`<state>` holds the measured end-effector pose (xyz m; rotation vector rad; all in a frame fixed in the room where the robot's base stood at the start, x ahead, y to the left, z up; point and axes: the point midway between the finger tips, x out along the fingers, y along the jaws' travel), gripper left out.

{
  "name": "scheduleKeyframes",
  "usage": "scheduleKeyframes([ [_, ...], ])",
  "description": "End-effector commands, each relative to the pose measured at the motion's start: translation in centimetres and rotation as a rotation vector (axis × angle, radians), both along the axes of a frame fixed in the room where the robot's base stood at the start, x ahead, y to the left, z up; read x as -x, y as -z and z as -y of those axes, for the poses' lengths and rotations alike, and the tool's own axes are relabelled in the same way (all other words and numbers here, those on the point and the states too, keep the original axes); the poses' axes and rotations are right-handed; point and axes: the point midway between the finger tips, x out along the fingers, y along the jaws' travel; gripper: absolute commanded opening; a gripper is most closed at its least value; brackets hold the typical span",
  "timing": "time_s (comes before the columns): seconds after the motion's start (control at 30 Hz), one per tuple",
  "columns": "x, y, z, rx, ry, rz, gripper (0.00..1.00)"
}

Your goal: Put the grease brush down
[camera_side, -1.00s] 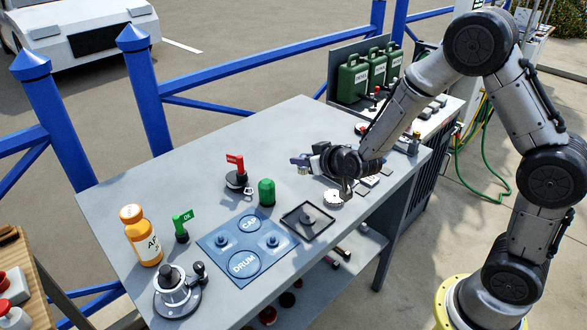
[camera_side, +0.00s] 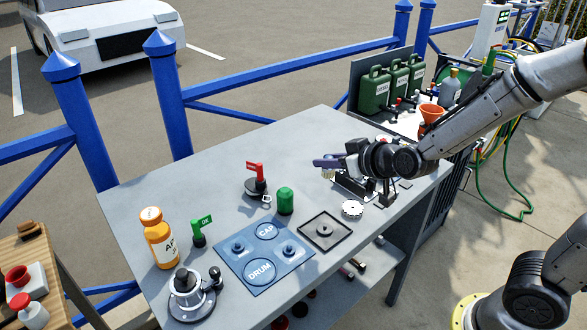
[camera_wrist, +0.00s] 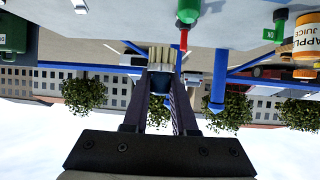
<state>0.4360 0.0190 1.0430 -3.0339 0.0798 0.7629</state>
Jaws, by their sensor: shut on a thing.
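The grease brush (camera_side: 328,174) shows as pale bristles below my gripper (camera_side: 325,161) in the side view. My gripper is shut on it and holds it above the bench, near the middle right. The brush's handle is not clear. The grey bench (camera_side: 230,168) has bare surface around and left of the gripper. A square dark tray (camera_side: 345,240) lies nearer the camera, apart from the brush.
A green cylinder (camera_side: 285,201), a red-flagged stand (camera_side: 256,187) and a white ridged disc (camera_side: 352,209) stand near. A blue mat (camera_side: 246,274), orange bottle (camera_side: 158,240) and clamp-like device (camera_side: 188,298) lie left. Green cans (camera_side: 374,90) stand at the back.

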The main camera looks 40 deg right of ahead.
Motion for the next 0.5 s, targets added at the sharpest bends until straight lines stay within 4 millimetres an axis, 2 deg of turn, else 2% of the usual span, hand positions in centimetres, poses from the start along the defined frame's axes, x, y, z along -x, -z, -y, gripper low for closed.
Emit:
scheduleKeyframes([
  [0.03, -1.0, -0.4, -0.3, 0.001, -0.029, 0.002, 0.00],
  [0.2, -3.6, -1.1, -1.0, 0.001, -0.114, 0.001, 0.00],
  [0.5, -7.0, -1.0, -0.2, 0.001, -0.216, 0.001, 0.00],
])
